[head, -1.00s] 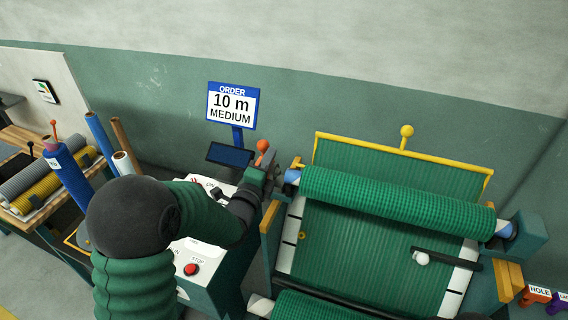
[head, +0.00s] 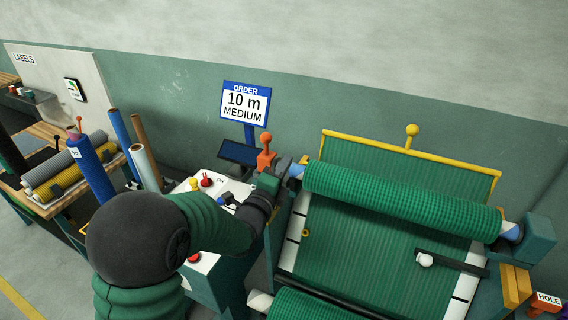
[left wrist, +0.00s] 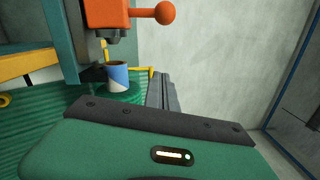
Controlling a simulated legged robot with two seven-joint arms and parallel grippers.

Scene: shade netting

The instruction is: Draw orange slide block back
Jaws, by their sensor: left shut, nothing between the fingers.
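The orange slide block (head: 265,158) with its round knob stands at the left end of the upper green netting roll (head: 400,200). In the left wrist view the orange slide block (left wrist: 108,13) is at the top, its knob pointing right. A blue and white core end (left wrist: 118,78) shows below it. My left gripper (head: 284,167) is just right of and slightly below the block in the head view, close to the roll's left end. It is shut and empty; whether it touches the block cannot be told. My right gripper is not in view.
The order sign (head: 244,103) reads 10 m MEDIUM. A yellow bar frame (head: 410,150) stands behind the roll. A rack of rolls is at the far left.

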